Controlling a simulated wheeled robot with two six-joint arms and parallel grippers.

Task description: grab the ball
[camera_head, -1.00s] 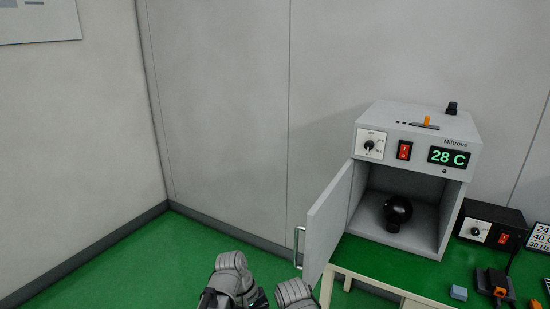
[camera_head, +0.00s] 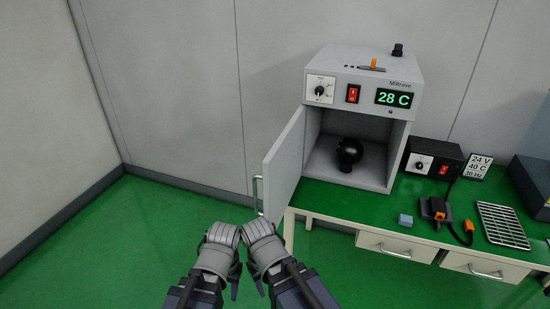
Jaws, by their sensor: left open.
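A black ball (camera_head: 349,151) sits inside the open grey oven-like box (camera_head: 401,158), on its floor near the front. It appears to rest on a dark base or neck whose shape is hard to make out. The box door (camera_head: 283,167) is swung open to the left. My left gripper (camera_head: 222,240) is open, low in the middle of the view, below and left of the box, well apart from the ball. My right gripper (camera_head: 261,235) is close beside it, and its jaws do not show clearly. I see nothing held.
The box stands on a green-topped table (camera_head: 375,206) with drawers. The green floor at left is clear.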

